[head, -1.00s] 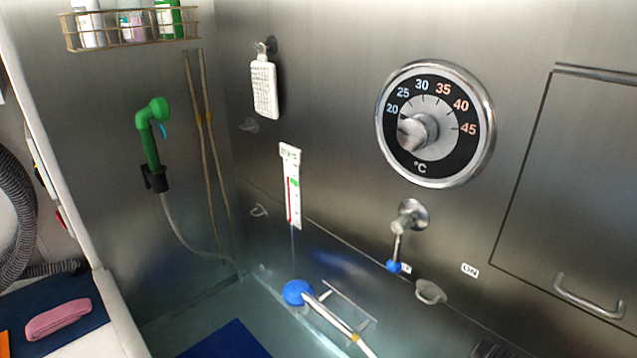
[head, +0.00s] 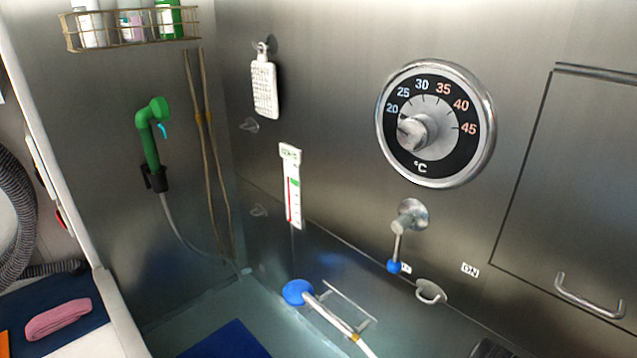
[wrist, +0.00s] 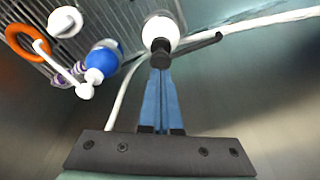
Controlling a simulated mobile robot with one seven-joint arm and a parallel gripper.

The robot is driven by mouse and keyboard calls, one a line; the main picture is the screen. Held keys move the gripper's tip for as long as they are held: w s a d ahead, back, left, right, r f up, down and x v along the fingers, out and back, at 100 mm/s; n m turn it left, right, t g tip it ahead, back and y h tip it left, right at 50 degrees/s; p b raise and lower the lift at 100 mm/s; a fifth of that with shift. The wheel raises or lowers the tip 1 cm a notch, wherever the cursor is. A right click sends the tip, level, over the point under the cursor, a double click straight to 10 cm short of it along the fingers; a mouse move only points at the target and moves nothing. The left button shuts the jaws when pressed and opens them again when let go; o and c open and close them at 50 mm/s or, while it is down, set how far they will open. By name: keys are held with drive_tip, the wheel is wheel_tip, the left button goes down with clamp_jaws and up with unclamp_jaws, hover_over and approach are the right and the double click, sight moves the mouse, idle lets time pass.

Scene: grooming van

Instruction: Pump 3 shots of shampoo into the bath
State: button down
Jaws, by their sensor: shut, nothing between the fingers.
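My gripper (wrist: 160,70) is in the wrist view, its blue fingers together and empty. Its tips overlap the black pump head (wrist: 161,46) of a bottle with a white top (wrist: 160,29); I cannot tell whether they touch. The pump's black spout points right. Left of it is a blue bottle (wrist: 104,55) with a white pump top. Labels are not readable, so I cannot tell which is shampoo. The bath (head: 185,318) is at the lower left of the head view, with a blue mat (head: 226,342) in it. My gripper is not recognisable in the head view.
In the wrist view, an orange ring (wrist: 12,36) and a slatted rack (wrist: 100,18) are by the bottles, and a white hose (wrist: 255,24) runs behind. The head view shows a wire basket of bottles (head: 130,42), a green shower head (head: 150,140) and a temperature dial (head: 437,124).

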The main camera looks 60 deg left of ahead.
drive_tip(key=shift+s+f+b, duration=0.1)
drive_tip(key=shift+f+b, duration=0.9)
drive_tip(key=shift+f, duration=0.55)
drive_tip(key=shift+r+p, duration=1.4)
drive_tip(key=shift+r, duration=0.1)
drive_tip(key=shift+f, duration=0.1)
drive_tip(key=shift+f+b, duration=1.1)
drive_tip(key=shift+f, duration=0.35)
drive_tip(key=shift+r, duration=0.1)
